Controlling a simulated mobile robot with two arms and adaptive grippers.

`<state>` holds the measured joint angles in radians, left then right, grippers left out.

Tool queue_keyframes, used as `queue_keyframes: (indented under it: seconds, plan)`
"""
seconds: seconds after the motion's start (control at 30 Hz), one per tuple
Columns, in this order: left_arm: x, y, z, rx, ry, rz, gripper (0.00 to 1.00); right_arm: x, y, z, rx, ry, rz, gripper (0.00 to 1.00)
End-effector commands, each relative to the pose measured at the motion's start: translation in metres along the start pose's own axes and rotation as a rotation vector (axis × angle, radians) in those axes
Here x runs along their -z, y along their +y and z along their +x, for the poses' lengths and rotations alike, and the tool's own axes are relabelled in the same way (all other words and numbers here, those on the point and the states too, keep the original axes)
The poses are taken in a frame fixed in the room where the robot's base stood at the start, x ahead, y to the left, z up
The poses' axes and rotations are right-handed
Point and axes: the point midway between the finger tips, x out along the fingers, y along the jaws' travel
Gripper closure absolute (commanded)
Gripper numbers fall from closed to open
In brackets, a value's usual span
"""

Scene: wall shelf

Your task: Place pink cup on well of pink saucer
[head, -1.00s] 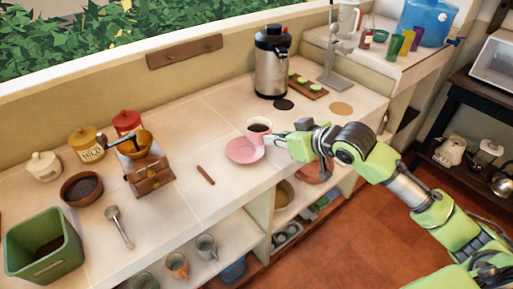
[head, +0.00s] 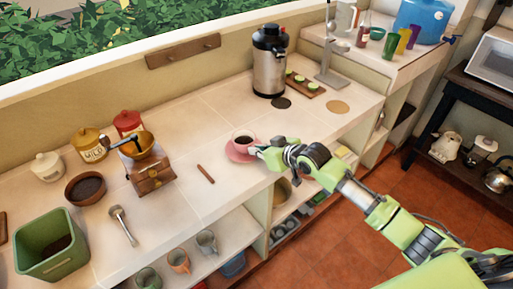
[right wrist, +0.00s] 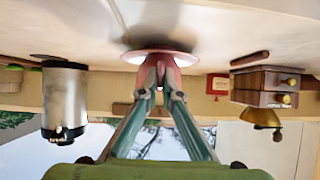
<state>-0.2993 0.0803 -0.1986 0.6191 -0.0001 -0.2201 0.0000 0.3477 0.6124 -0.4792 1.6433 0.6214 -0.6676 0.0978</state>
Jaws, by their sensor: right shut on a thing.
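The pink cup (head: 245,147), upright with dark liquid inside, is over the pink saucer (head: 235,158) on the counter. My right gripper (head: 261,150) is shut on the cup from its right side. The right wrist view, which looks upside down, shows the cup (right wrist: 158,70) between the fingertips (right wrist: 160,91) and against the saucer (right wrist: 135,57). The cup hides most of the saucer's well. I cannot tell whether the cup's base touches it. My left gripper is not in view.
A brown stick (head: 206,174) lies left of the saucer, with a coffee grinder (head: 152,178) farther left. A steel dispenser (head: 269,62) stands behind, beside a dark coaster (head: 281,103). The counter (head: 200,130) around the saucer is mostly clear.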

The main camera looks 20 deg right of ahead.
Motion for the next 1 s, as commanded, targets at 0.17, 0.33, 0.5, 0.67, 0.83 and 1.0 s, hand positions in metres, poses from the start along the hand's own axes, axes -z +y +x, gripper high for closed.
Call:
queue_keyframes:
  seconds: [0.17,0.33,0.5,0.67,0.83,1.0]
  plan:
    - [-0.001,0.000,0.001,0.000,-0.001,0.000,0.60,0.001,0.000,0.000,0.000,0.003,-0.001,1.00]
    - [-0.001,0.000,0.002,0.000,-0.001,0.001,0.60,-0.003,0.000,0.002,0.000,0.000,0.000,0.82]
    - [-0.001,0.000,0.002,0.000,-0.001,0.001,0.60,-0.003,0.000,0.001,0.000,0.000,0.000,0.78]
    - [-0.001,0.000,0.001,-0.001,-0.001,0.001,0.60,-0.002,0.000,0.001,0.000,0.000,0.000,0.78]
    - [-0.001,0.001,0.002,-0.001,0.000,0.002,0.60,-0.001,0.001,-0.006,0.000,0.001,-0.001,0.78]
    - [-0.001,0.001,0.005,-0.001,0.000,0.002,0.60,-0.001,0.000,-0.029,0.000,0.000,-0.003,0.78]
